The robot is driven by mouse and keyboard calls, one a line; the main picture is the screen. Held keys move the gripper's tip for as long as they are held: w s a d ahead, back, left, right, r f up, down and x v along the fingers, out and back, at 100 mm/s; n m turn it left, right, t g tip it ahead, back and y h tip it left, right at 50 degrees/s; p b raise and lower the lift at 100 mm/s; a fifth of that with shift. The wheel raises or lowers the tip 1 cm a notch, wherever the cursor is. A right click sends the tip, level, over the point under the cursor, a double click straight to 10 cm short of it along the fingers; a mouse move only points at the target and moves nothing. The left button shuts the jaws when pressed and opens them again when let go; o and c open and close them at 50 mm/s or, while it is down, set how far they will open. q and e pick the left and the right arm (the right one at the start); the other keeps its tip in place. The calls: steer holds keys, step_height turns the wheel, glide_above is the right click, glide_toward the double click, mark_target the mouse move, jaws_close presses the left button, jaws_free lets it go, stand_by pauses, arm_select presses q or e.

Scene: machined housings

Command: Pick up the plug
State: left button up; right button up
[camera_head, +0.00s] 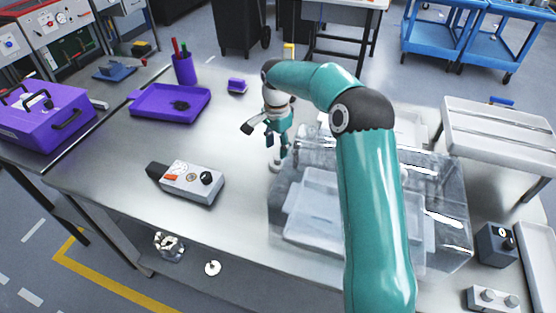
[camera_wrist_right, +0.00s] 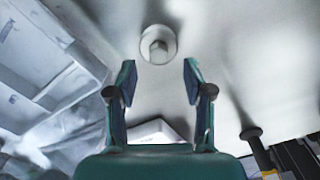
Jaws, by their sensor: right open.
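The plug (camera_wrist_right: 158,45) is a pale grey round flange with a raised hex-like head. It sits on the bare metal table top in the right wrist view. It also shows in the head view as a small pale piece (camera_head: 275,166) just left of the clear box, partly hidden by my gripper. My right gripper (camera_wrist_right: 158,72) is open, with its two teal fingers spread and nothing between them. In the head view the right gripper (camera_head: 279,150) points down close above the plug. Whether a finger touches it cannot be told. My left gripper is out of view.
A large transparent box (camera_head: 452,215) with pale trays inside stands right of the plug. A grey meter (camera_head: 197,183) lies to the left. A purple tray (camera_head: 148,112) and purple cup (camera_head: 184,70) are farther back. The metal table between them is clear.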

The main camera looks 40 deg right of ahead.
mark_target(276, 158)
step_height(276, 158, down, 4)
steer(key=shift+a+f+p, duration=0.1)
steer(key=shift+p, duration=0.25)
jaws_close()
